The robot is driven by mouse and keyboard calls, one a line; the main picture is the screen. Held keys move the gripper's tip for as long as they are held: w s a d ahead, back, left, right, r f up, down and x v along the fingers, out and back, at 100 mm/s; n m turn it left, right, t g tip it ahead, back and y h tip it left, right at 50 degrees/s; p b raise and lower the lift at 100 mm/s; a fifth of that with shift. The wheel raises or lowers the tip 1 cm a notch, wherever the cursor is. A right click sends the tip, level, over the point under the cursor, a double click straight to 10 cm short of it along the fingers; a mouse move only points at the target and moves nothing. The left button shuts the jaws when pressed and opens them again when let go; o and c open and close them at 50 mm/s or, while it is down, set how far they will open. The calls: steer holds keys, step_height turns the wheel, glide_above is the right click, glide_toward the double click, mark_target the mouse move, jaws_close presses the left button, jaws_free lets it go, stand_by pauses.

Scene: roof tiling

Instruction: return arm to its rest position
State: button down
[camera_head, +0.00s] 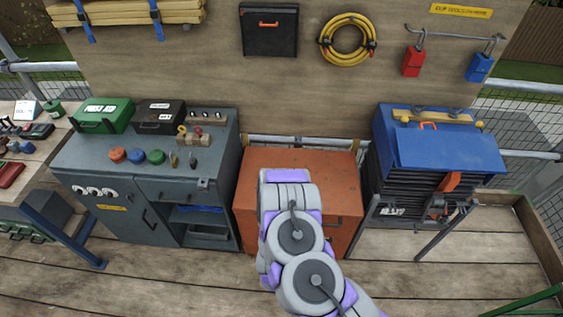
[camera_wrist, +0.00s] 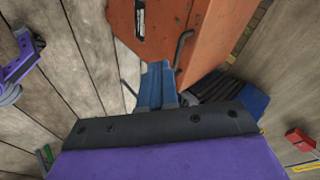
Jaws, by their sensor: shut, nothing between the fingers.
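My arm (camera_head: 297,235) rises from the bottom of the head view as grey and purple links. It is in front of an orange cabinet (camera_head: 262,205) and hides part of its front. The fingertips cannot be made out in the head view. In the wrist view, my gripper (camera_wrist: 165,127) shows as a purple jaw with a black, bolted edge across the bottom. It is shut and empty. The orange cabinet also shows in the wrist view (camera_wrist: 170,35), with a dark handle. It appears apart from the gripper.
A grey workbench (camera_head: 125,215) with cases and small items stands left. A blue-topped cabinet (camera_head: 445,150) stands right. A wooden panel (camera_head: 330,105) behind holds a yellow hose coil (camera_head: 348,42), a black case (camera_head: 270,32) and padlocks. The plank floor (camera_head: 180,285) looks clear in front.

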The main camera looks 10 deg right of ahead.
steer(key=w+a+r+n+g+y, duration=0.2)
steer(key=a+r+n+y, duration=0.1)
steer(key=a+r, duration=0.4)
steer(key=w+a+r+n+g+y, duration=0.25)
steer(key=a+r, duration=0.25)
steer(key=r, duration=0.5)
steer(key=s+d+r+n+g+y, duration=0.1)
steer(key=s+r+n, duration=0.2)
steer(key=r, duration=0.4)
steer(key=s+d+r+n+y, duration=0.1)
steer(key=s+r+n, duration=0.25)
steer(key=r, duration=0.35)
steer(key=s+d+r+n+g+h, duration=0.1)
steer(key=s+d+r+n+g, duration=0.1)
steer(key=s+d+r, duration=0.4)
steer(key=s+d+r+n+g+h, duration=0.2)
steer(key=s+d+r, duration=0.5)
steer(key=s, duration=0.8)
steer(key=shift+s+d+r+n, duration=0.2)
steer(key=shift+r+n, duration=0.7)
steer(key=shift+h, duration=0.25)
